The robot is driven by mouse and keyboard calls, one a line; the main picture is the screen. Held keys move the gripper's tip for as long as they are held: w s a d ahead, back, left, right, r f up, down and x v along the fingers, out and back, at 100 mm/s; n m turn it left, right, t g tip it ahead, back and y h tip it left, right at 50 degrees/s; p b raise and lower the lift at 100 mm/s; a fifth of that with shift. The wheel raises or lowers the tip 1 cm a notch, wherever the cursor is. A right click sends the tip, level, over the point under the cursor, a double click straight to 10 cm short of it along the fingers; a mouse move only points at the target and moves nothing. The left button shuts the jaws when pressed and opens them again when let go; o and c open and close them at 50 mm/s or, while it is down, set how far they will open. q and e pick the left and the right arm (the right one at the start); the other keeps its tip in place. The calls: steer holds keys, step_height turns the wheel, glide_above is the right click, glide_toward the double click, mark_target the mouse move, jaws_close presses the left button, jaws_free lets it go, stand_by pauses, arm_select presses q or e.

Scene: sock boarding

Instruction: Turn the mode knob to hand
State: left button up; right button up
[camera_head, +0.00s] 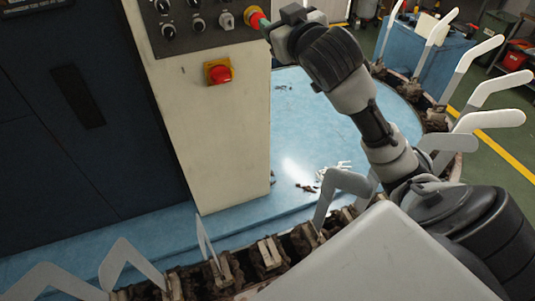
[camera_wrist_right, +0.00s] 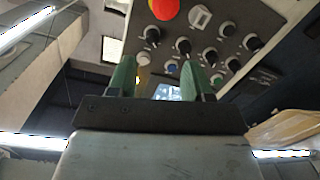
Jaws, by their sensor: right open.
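The control panel (camera_head: 185,38) is a dark plate on the cream cabinet, with several knobs. In the right wrist view the panel (camera_wrist_right: 207,35) carries black knobs, one at its left (camera_wrist_right: 152,35), a light grey square knob (camera_wrist_right: 200,16) and small buttons. Labels are too small to read, so I cannot tell which knob is the mode knob. My right gripper (camera_head: 262,24) is at the panel's right edge, in front of the red mushroom button (camera_head: 254,15). In the wrist view its two green fingers (camera_wrist_right: 157,78) are apart, with nothing between them, short of the panel. My left gripper is out of view.
A red button on a yellow box (camera_head: 218,73) sits lower on the cabinet (camera_head: 215,130). Below is a blue round table (camera_head: 300,120), ringed by upright white boards (camera_head: 475,60). A blue block (camera_head: 420,45) stands at the back right.

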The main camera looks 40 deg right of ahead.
step_height(320, 180, down, 34)
steer(key=a+g+y+b, duration=0.1)
steer(key=a+g+b, duration=0.1)
steer(key=g+b, duration=0.2)
steer(key=g, duration=0.2)
steer(key=shift+w+a+f+g+y, duration=0.25)
steer(key=shift+w+g+y, duration=0.05)
steer(key=shift+g, duration=0.1)
steer(key=s+a+f+g+b, duration=0.15)
steer(key=s+f, duration=0.35)
steer(key=f, duration=1.2)
steer(key=s+f+g+b, duration=0.25)
steer(key=s+f, duration=0.35)
steer(key=f, duration=1.1)
steer(key=s+a+f+g, duration=0.1)
steer(key=s+a+f, duration=0.1)
steer(key=s+f, duration=0.5)
steer(key=s+a+f+n+g+y+b, duration=0.1)
steer(key=s+f, duration=0.5)
steer(key=s, duration=0.8)
steer(key=s+a+f+g, duration=0.3)
steer(key=s+f, duration=0.4)
steer(key=s, duration=0.3)
steer(key=shift+s+a+f+n+y+b, duration=0.3)
steer(key=shift+s+a+y, duration=0.1)
steer(key=shift+a, duration=0.4)
